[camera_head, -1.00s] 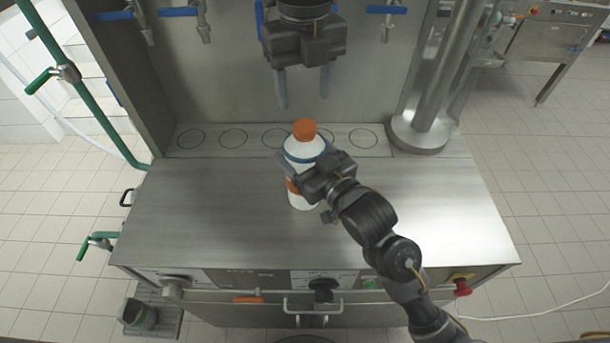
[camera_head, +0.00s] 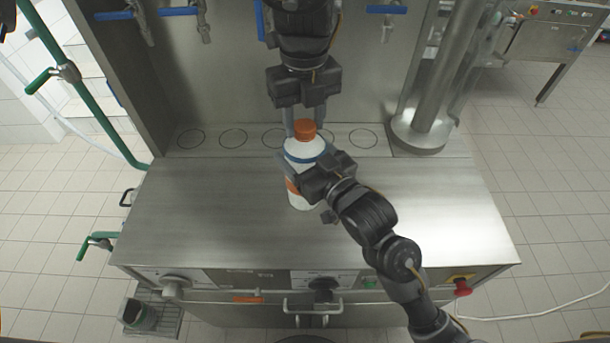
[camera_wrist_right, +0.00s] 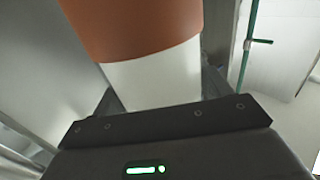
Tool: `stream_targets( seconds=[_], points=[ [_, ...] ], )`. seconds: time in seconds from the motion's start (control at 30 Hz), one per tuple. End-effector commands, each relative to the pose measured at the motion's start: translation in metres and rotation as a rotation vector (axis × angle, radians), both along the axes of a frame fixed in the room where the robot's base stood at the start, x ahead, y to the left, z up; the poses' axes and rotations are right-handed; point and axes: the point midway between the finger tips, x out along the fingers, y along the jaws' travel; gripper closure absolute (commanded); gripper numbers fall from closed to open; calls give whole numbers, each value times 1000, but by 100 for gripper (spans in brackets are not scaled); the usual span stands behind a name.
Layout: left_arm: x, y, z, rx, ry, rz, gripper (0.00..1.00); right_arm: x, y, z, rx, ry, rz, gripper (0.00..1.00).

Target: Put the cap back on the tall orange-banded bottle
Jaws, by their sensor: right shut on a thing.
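The tall white bottle (camera_head: 303,150) stands upright on the steel worktop, with an orange band low on its side and a blue ring near its shoulder. Its orange cap (camera_head: 305,130) sits on top; whether it is tight cannot be seen. My right gripper (camera_head: 304,182) is shut on the bottle's side. The right wrist view shows the bottle's orange band (camera_wrist_right: 135,25) and white wall close up. My left gripper (camera_head: 304,120) comes down from above, its fingers apart at either side of the cap, just behind or around it. Contact with the cap cannot be made out.
The steel worktop (camera_head: 215,225) is bare around the bottle. A ledge with several marked circles (camera_head: 233,138) runs behind it. A thick steel column (camera_head: 432,90) stands at the right rear. Blue-handled taps (camera_head: 202,25) hang above, and green pipes (camera_head: 80,90) run at the left.

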Motion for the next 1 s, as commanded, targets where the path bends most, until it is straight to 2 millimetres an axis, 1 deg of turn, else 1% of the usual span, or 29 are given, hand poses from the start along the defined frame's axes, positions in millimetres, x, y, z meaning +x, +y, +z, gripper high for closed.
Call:
stream_targets(
  seconds=[0.03, 0.2, 0.23, 0.37, 0.43, 0.47, 0.6, 0.73, 0.77, 0.9, 0.93, 1.0],
  points=[
    [0, 0, 0, 0, 0, 0, 66, 0, 0, 0, 0, 1, -1, 87],
    [0, 0, 0, 0, 0, 0, 88, 0, 0, 0, 0, 1, -1, 87],
    [0, 0, 0, 0, 0, 0, 91, 0, 0, 0, 0, 1, -1, 87],
    [0, 0, 0, 0, 0, -37, 91, 0, 0, 0, 0, 1, -1, 87],
    [0, 0, 0, 0, 0, -125, 91, 0, 0, 0, 0, 1, -1, 87],
    [0, 0, 0, 0, 0, -178, 91, 0, 0, 0, 0, 1, -1, 87],
    [0, 0, 0, 1, 0, -481, 91, 0, 0, 0, 0, 1, -1, 87],
    [1, 0, 0, 0, -1, -719, 91, 0, 0, 0, 0, 1, -1, 87],
    [1, 0, 0, 0, 0, -742, 91, 0, 0, 0, 0, 1, -1, 87],
    [1, 0, 0, 1, 0, -732, 91, 0, 0, 0, 0, 1, -1, 87],
    [1, 0, 0, 1, 0, -732, 60, 0, 0, 0, 0, 1, -1, 87],
    [1, 0, 0, 1, 0, -732, 51, 0, 0, 0, 0, 1, -1, 87]
  ],
)
